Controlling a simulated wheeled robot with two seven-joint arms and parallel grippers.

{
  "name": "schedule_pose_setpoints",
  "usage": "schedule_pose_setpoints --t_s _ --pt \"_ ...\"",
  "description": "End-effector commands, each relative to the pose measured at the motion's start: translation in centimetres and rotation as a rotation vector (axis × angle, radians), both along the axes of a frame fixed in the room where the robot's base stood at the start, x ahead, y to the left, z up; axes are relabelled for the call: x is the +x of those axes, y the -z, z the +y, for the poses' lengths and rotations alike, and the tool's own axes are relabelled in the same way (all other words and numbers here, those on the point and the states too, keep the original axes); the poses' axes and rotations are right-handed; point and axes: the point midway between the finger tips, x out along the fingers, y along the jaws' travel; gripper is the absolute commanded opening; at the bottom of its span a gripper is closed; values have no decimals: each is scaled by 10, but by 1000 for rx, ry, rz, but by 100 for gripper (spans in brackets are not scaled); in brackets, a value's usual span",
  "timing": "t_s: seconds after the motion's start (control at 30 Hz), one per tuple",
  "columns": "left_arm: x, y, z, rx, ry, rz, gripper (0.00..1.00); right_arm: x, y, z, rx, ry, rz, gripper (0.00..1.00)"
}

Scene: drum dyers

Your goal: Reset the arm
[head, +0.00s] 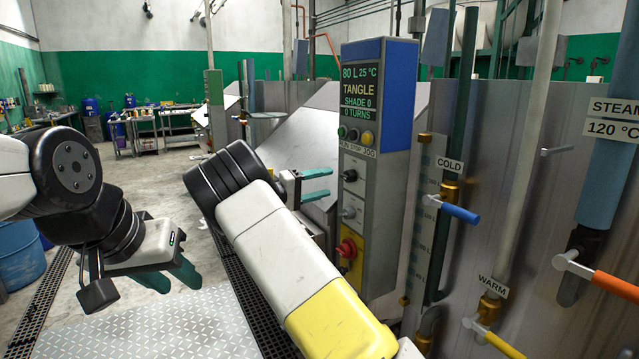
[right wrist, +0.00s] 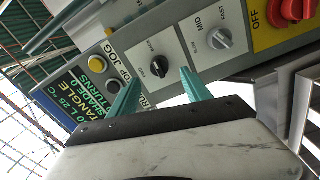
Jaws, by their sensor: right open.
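My right gripper (head: 330,184) is open and empty, with two teal fingers spread in front of the grey control panel (head: 372,130). In the right wrist view its fingertips (right wrist: 159,77) lie on either side of the upper selector knob (right wrist: 158,66); I cannot tell whether they touch the panel. The middle knob (right wrist: 219,39), marked slow, mid and fast, and the red switch (right wrist: 295,8) by "OFF" are beside it. My left gripper (head: 169,277) hangs low at the left, pointing down, its teal fingers apart with nothing between them.
The panel display (head: 359,92) reads 80 L, 25 °C, TANGLE, SHADE 0, 0 TURNS. A blue-handled COLD valve (head: 459,213), a yellow-handled WARM valve (head: 500,343) and an orange-handled steam valve (head: 612,284) stand right. A blue barrel (head: 20,255) is at left. Floor behind is open.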

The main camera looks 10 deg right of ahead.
Motion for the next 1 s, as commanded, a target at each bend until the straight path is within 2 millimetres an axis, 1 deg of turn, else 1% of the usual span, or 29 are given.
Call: schedule_pose_setpoints --t_s 0.27,0.37,0.43,0.47,0.5,0.57,0.6,0.67,0.7,0.77,0.8,0.87,1.0 --pt "0 0 0 0 0 0 36 -1 0 -2 7 3 2 57" --pt "0 0 0 0 0 0 36 -9 2 -18 57 30 26 57" --pt "0 0 0 0 0 0 36 -21 6 -38 138 64 59 57" --pt "0 0 0 0 0 0 36 -28 8 -48 183 81 78 57" --pt "0 0 0 0 0 0 36 -40 12 -62 250 103 104 57" --pt "0 0 0 0 0 0 36 -60 19 -80 364 134 146 57" --pt "0 0 0 0 0 0 36 -74 24 -89 441 147 172 57" --pt "0 0 0 0 0 0 36 -95 31 -99 554 162 209 57" --pt "0 0 0 0 0 0 36 -110 34 -104 628 167 229 57" --pt "0 0 0 0 0 0 36 -131 38 -107 738 166 254 57" --pt "0 0 0 0 0 0 36 -145 39 -108 810 161 270 57" --pt "0 0 0 0 0 0 36 -167 40 -106 913 147 285 57" --pt "0 0 0 0 0 0 36 -216 35 -94 1135 87 303 57"
